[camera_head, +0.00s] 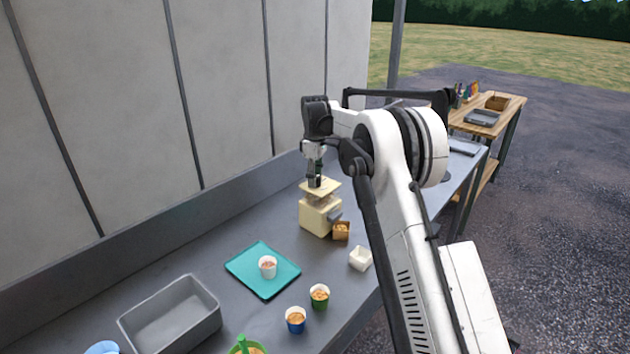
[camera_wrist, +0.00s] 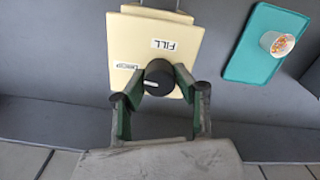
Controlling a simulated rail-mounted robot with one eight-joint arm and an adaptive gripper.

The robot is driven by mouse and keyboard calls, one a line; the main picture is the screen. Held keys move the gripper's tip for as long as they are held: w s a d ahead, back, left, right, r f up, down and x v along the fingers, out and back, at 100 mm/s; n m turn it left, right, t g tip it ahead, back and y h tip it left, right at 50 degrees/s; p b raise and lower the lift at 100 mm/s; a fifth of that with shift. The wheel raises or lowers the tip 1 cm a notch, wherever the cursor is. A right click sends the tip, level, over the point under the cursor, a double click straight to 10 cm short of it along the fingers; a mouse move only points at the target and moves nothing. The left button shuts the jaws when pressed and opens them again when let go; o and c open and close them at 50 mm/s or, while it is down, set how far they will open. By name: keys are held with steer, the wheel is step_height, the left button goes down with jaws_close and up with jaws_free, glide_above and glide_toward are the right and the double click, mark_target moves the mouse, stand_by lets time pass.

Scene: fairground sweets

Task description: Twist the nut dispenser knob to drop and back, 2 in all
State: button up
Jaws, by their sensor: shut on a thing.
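The cream nut dispenser (camera_head: 316,217) stands on the grey counter under my gripper (camera_head: 314,182). In the wrist view its top plate (camera_wrist: 180,27) carries a FILL label (camera_wrist: 165,44) and a DROP label (camera_wrist: 125,66). The round black knob (camera_wrist: 158,72) sits at the plate's edge, with a small white mark (camera_wrist: 150,84) on its lower left. My gripper (camera_wrist: 158,88) has its fingers on both sides of the knob and is shut on it. The knob is hidden in the head view. A small brown box of nuts (camera_head: 342,231) is at the dispenser's front.
A white square dish (camera_head: 360,259) stands right of the dispenser. A teal tray (camera_head: 243,265) holds a white cup (camera_head: 268,270) with bits in it. A green cup (camera_head: 319,298), a blue cup (camera_head: 295,321) and a grey bin (camera_head: 180,308) are nearer. A wall runs behind the counter.

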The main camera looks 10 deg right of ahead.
steer(key=m+b, duration=0.1)
steer(key=m, duration=0.2)
steer(key=shift+f, duration=0.1)
steer(key=m+b, duration=0.2)
steer(key=m, duration=0.3)
steer(key=shift+d, duration=0.1)
steer(key=m, duration=0.4)
steer(key=shift+w+d+b, duration=0.1)
steer(key=shift+b, duration=0.3)
steer(key=shift+m, duration=2.2)
steer(key=o, duration=1.1)
step_height(320, 180, up, 12)
steer(key=shift+r, duration=0.15)
